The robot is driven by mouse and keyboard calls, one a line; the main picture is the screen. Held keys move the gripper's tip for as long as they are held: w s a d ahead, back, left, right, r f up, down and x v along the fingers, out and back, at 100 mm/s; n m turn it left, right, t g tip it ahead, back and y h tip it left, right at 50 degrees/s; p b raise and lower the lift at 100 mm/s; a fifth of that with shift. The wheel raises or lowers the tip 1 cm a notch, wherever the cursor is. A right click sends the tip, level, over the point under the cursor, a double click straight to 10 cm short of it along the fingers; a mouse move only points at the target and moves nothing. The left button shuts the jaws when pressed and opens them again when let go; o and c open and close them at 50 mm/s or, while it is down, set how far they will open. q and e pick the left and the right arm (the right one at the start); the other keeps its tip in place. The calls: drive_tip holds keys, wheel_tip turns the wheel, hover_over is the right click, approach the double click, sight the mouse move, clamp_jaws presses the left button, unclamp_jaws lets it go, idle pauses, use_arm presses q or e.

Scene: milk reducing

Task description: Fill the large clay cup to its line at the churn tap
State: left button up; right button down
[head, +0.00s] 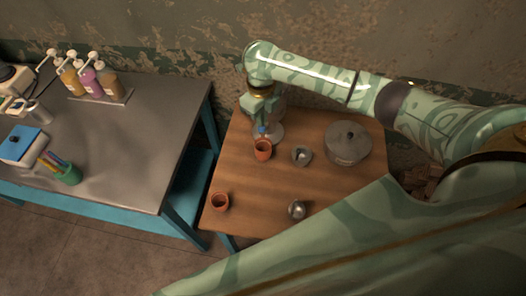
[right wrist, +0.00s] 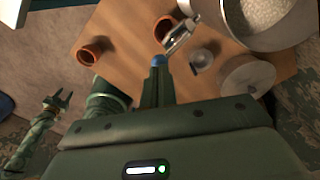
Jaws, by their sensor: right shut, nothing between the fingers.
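One clay cup (head: 263,152) stands at the tap, below my right gripper (head: 262,124). It also shows in the right wrist view (right wrist: 164,29). Its line and fill are too small to tell. A second clay cup (head: 220,202) stands at the table's front left. In the right wrist view, the metal tap (right wrist: 182,38) is beside the churn (right wrist: 235,28), which holds something white. My right gripper is shut and empty, with its tips at a blue knob (right wrist: 158,61); I cannot tell whether they touch. My left gripper (right wrist: 62,98) is open, low and away from the table.
A lidded metal pot (head: 348,145) and small metal items (head: 302,155), (head: 297,210) stand on the wooden table (head: 250,215). A grey counter (head: 130,150) on the left holds pump bottles (head: 90,82) and a green cup (head: 68,175).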

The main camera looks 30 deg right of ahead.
drive_tip(key=shift+f+b, duration=0.7)
drive_tip(key=shift+f, duration=0.65)
drive_tip(key=shift+r, duration=0.1)
idle(5.0)
wheel_tip(320, 180, up, 7)
drive_tip(key=p, duration=0.8)
drive_tip(key=shift+r, duration=0.2)
drive_tip(key=shift+f, duration=0.25)
